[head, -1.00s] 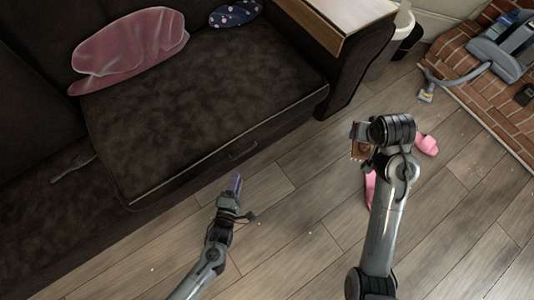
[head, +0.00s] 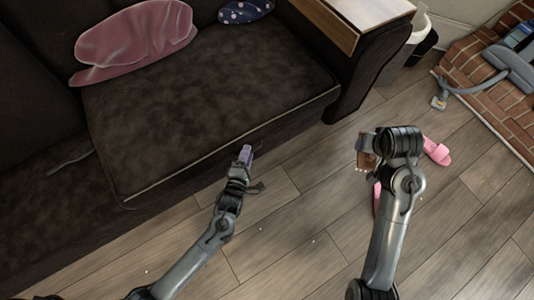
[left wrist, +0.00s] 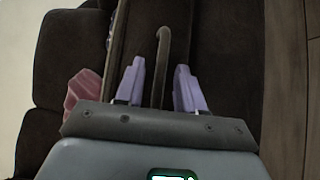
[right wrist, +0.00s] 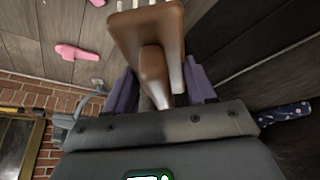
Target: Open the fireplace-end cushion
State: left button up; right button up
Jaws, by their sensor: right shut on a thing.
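The fireplace-end seat cushion (head: 215,95) is dark brown with light piping, flat on the dark sofa. A thin curved handle (left wrist: 163,50) is on the sofa front; in the left wrist view it runs between my left fingers. My left gripper (head: 245,153) is at the sofa front below the cushion edge, its purple fingers open, one on each side of the handle. I cannot tell whether they touch it. My right gripper (head: 367,150) is over the floor, shut on a brown object (right wrist: 148,45) with pale prongs at its end.
A pink pillow (head: 140,42) and a dark blue dotted pillow (head: 245,11) lie on the sofa. A wooden armrest top (head: 350,18) is at the sofa's right end. Pink slippers (head: 437,152) lie near my right arm. A grey vacuum (head: 508,68) is on the brick hearth (head: 490,100).

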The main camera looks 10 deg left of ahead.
pick_arm(q)
jog(key=shift+c, duration=0.3)
grip_shut()
pick_arm(e)
jog(key=shift+r, duration=0.1)
